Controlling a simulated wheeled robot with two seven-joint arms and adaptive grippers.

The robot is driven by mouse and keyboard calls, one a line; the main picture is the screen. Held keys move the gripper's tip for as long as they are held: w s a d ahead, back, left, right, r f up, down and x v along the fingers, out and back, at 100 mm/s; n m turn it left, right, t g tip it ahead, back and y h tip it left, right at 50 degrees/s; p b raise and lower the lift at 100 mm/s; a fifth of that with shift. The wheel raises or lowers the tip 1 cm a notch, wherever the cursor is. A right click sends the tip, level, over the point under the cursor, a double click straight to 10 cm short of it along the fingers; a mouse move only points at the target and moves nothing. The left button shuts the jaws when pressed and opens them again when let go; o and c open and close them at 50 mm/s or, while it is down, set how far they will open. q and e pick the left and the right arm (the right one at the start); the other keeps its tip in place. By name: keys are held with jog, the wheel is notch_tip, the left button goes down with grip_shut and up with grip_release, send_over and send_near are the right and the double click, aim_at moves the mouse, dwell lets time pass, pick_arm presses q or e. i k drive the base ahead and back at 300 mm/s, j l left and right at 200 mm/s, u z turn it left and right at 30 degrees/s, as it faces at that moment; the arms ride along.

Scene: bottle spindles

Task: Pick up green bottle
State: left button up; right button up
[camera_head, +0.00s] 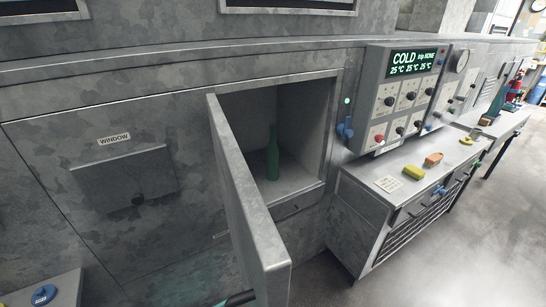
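The green bottle (272,153) stands upright inside an open grey metal compartment (306,130) in the middle of the head view. The compartment's door (243,193) is swung open towards me and stands to the left of the bottle, hiding part of the compartment's left side. The bottle looks apart from the walls. Neither of my grippers is clearly in view. A small dark and teal piece (236,299) shows at the bottom edge beside the door's foot; I cannot tell what it is.
A control panel (398,95) with a display and knobs is right of the compartment. Below it, a side bench (387,208) holds a yellow object (413,172) and an orange object (433,159). A blue item (44,293) lies at lower left. Floor is clear at lower right.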

aim_at(272, 151)
jog(key=k+l, duration=0.1)
jog(key=l, duration=0.25)
jog(key=k+l+u, duration=0.15)
jog(key=l, duration=0.65)
jog(key=i+l+u, duration=0.15)
jog(key=l, duration=0.35)
jog(key=i+l+u, duration=0.15)
jog(key=i+l, duration=0.35)
jog(key=l, duration=0.2)
